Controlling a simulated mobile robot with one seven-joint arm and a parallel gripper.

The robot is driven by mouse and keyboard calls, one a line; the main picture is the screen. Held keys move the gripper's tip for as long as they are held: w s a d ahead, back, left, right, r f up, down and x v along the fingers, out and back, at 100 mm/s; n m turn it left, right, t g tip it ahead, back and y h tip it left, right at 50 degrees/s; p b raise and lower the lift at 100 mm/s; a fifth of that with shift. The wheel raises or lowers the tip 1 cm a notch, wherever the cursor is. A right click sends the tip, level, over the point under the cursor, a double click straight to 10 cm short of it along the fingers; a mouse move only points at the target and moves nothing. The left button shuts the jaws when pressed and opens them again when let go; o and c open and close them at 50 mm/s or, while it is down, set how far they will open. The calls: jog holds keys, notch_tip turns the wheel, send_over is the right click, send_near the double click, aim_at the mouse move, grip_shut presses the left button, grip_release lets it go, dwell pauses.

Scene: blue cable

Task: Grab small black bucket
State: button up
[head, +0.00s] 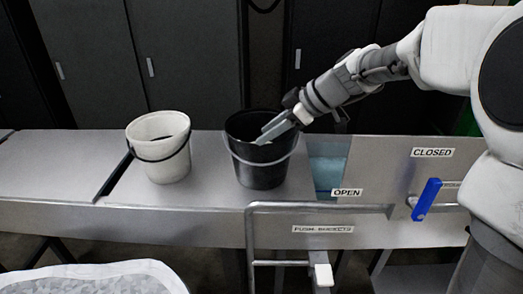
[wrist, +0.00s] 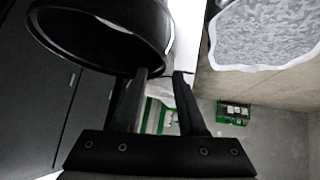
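The black bucket (head: 262,176) stands upright on the grey metal counter, with a light grey handle hanging across its front. My gripper (head: 268,132) comes from the upper right, with its fingers over the bucket's mouth near the right rim. In the wrist view the bucket (wrist: 95,48) fills the upper left, its dark opening and rim close to the fingertips. My gripper (wrist: 164,74) is open there, with a clear gap between the fingers. The left fingertip overlaps the rim in the picture; I cannot tell whether it touches.
A white bucket (head: 160,146) with a dark handle stands to the left on the counter (head: 60,170). A metal rail (head: 320,207) and a blue lever (head: 427,199) are at the front right. A pale rimmed container (head: 95,279) with grey contents is at the lower left.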

aim_at(250, 154)
jog(key=p+x, duration=0.1)
jog(key=x, duration=0.6)
jog(key=shift+s+f, duration=0.1)
jog(key=shift+f, duration=0.3)
grip_shut()
dwell(1.1)
